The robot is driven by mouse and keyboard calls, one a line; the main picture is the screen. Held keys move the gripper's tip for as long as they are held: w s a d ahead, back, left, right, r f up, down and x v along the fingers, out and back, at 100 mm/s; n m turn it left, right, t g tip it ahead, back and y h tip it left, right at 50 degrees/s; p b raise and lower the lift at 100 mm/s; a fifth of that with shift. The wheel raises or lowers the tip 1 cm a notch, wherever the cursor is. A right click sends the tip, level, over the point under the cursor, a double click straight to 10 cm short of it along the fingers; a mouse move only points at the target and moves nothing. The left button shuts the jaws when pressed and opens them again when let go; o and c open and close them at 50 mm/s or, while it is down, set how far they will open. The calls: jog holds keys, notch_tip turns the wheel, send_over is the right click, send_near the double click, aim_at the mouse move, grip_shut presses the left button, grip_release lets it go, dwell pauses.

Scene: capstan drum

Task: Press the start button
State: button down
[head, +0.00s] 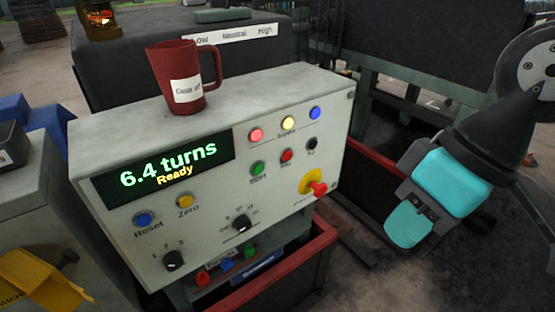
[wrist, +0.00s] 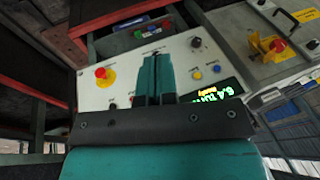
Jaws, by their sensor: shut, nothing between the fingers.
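The green start button (head: 258,168) sits on the front of the grey control box (head: 215,205), left of a red button (head: 286,156) and a black one (head: 312,143). Its label is small and blurred. My gripper (head: 405,225) hangs right of the box, apart from the panel, with its teal fingers together. In the wrist view the closed fingers (wrist: 156,65) stand in front of the panel, which appears upside down. I cannot make out the green button there; the fingers seem to hide it. The display (head: 162,166) reads "6.4 turns" and "Ready".
A red emergency knob on a yellow plate (head: 313,185) protrudes on the panel's right side. Red, yellow and blue lamps (head: 288,123) are above the buttons. A red mug (head: 187,75) stands on the box. A red rail (head: 370,160) runs behind, right of the box.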

aim_at(258, 169)
jog(key=w+a+f+n+t+y, duration=0.2)
jog(key=w+a+f+y, duration=0.1)
jog(key=w+f, duration=0.4)
jog(key=w+a+f+n+t+y, duration=0.2)
jog(key=w+a+f+y, duration=0.2)
jog(key=w+a+f, duration=0.2)
jog(key=w+f, duration=0.2)
jog(key=w, duration=0.2)
jog(key=shift+w+a+f+n+y, duration=0.2)
jog(key=shift+w+f+n+y, duration=0.05)
jog(key=shift+f+n+y, duration=0.05)
jog(key=shift+w+a+r, duration=0.1)
jog(key=w+a+p, duration=0.3)
jog(key=w+a, duration=0.1)
jog(key=w, duration=0.3)
jog(key=shift+a, duration=0.4)
jog(key=shift+w, duration=0.1)
dwell(1.2)
